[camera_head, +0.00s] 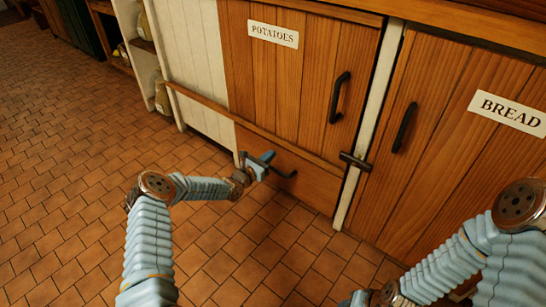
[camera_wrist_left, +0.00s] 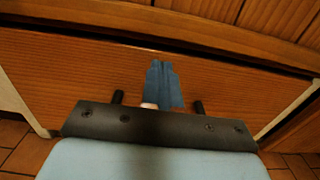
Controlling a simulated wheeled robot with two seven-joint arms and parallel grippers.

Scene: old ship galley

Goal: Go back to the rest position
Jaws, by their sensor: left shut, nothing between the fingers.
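My right arm comes in at the lower right. Part of my right gripper (camera_head: 356,298) shows at the bottom edge, cut off, so its jaws cannot be judged.
The potatoes door (camera_head: 275,75) and the bread door (camera_head: 455,135) are shut, with dark handles sticking out. A wooden ledge (camera_head: 225,112) runs above the drawer. A white shelf (camera_head: 145,55) stands at the back left. The tiled floor (camera_head: 65,150) on the left is clear.

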